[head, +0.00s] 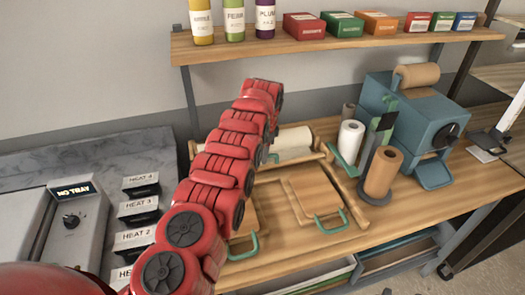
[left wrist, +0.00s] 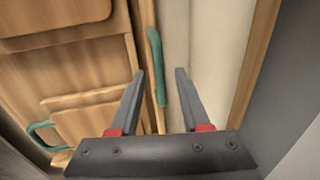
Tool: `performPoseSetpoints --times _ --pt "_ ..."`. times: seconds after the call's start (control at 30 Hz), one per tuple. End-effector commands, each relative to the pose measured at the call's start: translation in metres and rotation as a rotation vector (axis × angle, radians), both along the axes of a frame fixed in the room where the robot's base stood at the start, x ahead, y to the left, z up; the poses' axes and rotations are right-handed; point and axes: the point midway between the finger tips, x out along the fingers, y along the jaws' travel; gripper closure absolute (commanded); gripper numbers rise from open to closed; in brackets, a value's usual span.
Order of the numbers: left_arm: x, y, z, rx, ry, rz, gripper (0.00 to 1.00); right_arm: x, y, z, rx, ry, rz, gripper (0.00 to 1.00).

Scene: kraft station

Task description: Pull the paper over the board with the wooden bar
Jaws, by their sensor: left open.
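The white paper roll (head: 293,139) lies at the back of a wooden tray frame (head: 345,231). A thin wooden bar (left wrist: 148,20) with a green grip (left wrist: 156,65) runs along the paper (left wrist: 210,50) in the left wrist view. My left gripper (left wrist: 160,72) is open, with the green grip between its fingertips; whether it touches is unclear. In the head view my red arm hides this gripper and part of the tray. One board (head: 312,190) with a green handle lies in the tray's right part. Another board's green handle (head: 246,247) shows beside my arm. My right gripper is not in view.
Upright white (head: 350,142) and brown (head: 382,172) rolls and a blue machine (head: 411,112) stand right of the tray. A shelf (head: 330,42) with bottles and boxes hangs above. Heater panels (head: 140,210) lie to the left.

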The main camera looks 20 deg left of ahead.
Motion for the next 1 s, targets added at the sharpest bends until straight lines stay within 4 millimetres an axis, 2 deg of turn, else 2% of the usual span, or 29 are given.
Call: performPoseSetpoints --times 0.43,0.47,0.7,1.0 --pt "0.0006 0.0004 -0.0056 -0.002 -0.001 0.001 0.53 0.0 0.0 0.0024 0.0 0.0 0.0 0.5" --pt "0.0006 0.0004 -0.0056 -0.002 -0.001 0.001 0.57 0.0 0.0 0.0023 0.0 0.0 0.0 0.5" --pt "0.0005 0.0003 -0.0055 -0.002 -0.001 0.0 1.0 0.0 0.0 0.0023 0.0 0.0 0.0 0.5" --pt "0.0005 0.0002 -0.0056 -0.002 -0.001 0.0 1.0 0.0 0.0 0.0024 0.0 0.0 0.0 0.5"
